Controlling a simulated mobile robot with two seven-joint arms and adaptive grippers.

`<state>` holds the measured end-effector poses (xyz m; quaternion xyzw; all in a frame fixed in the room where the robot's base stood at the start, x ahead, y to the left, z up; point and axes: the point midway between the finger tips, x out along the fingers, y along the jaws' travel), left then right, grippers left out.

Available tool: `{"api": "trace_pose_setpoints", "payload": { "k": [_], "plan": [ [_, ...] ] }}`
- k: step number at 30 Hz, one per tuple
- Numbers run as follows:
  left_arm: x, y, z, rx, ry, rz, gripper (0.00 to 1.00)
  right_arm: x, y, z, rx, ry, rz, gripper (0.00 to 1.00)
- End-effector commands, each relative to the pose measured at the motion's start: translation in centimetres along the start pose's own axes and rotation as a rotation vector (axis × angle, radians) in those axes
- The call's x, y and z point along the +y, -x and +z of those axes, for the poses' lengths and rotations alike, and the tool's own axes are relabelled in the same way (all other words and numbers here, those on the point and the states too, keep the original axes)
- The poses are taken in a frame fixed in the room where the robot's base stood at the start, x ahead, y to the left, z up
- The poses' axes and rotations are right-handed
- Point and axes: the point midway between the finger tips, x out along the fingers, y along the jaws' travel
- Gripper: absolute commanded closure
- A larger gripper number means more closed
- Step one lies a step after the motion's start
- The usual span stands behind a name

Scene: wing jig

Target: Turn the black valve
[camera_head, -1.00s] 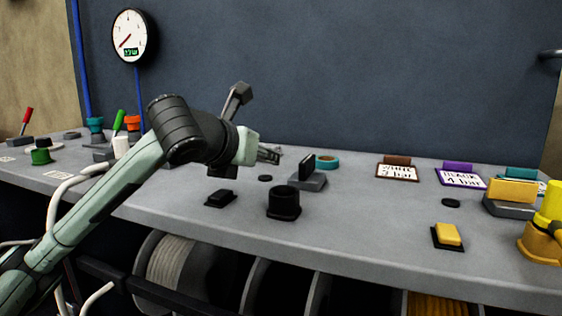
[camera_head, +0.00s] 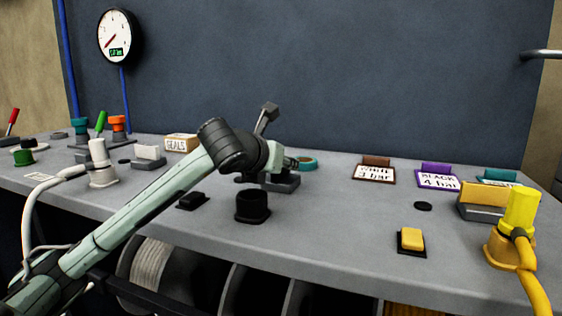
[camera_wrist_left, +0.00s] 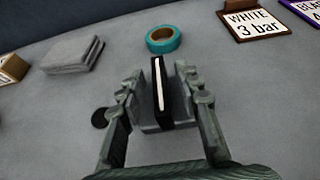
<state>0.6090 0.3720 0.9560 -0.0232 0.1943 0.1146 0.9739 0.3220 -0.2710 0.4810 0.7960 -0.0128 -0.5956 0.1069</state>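The black valve (camera_wrist_left: 161,92) has a flat upright handle on a grey base. In the left wrist view the handle stands between the two fingers of my left gripper (camera_wrist_left: 161,90), which are open with gaps on both sides. In the head view my left gripper (camera_head: 287,163) is at the valve and hides its handle; only the grey base (camera_head: 284,185) shows below it. My right gripper is not in view.
A teal ring (camera_wrist_left: 165,49) lies just behind the valve. A black socket (camera_head: 252,207) and a black switch (camera_head: 192,201) stand in front. Signs reading WHITE 3 bar (camera_wrist_left: 254,24) and BLACK 4 bar (camera_head: 437,180) stand right. A round gauge (camera_head: 116,36) hangs on the wall.

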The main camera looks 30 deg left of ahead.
Motion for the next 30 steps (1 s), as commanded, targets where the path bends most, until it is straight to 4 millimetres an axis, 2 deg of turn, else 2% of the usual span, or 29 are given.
{"api": "trace_pose_setpoints", "payload": {
  "k": [8, 16, 28, 30],
  "plan": [
    [0.01, -0.19, 0.00, -0.001, 0.000, 0.000, 0.66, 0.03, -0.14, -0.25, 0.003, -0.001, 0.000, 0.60],
    [0.01, -0.17, 0.01, -0.001, 0.000, 0.000, 1.00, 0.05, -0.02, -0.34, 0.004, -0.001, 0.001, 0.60],
    [0.04, -0.22, -0.08, -0.001, -0.006, -0.011, 1.00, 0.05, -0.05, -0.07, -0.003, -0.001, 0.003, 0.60],
    [0.05, -0.25, -0.13, -0.001, -0.009, -0.022, 1.00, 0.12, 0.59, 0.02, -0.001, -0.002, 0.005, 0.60]
  ]
}}
